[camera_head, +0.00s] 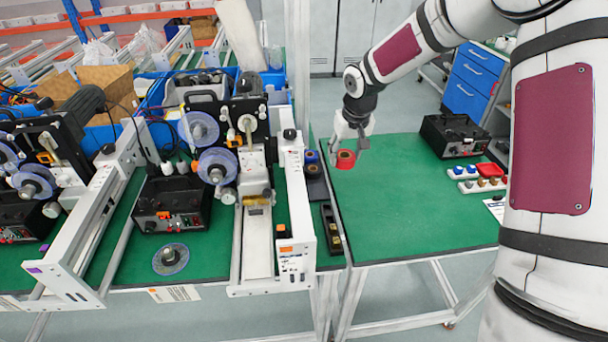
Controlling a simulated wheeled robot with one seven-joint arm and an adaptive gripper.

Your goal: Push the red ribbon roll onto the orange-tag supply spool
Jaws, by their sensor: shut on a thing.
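The red ribbon roll (345,161) is at my gripper (351,152), above the left end of the right green table. My gripper points down and is shut on the roll; the roll hides part of the fingertips. To the left, the nearer coder carries two spools with clear bluish discs, an upper spool (199,129) and a lower spool (217,166).
The coder's white frame (290,190) stands between my gripper and the spools. Dark and blue rolls (312,163) sit beside the frame. A black box (455,135) and a red-and-white tray (478,178) are at the right. The right table's green middle (410,215) is clear.

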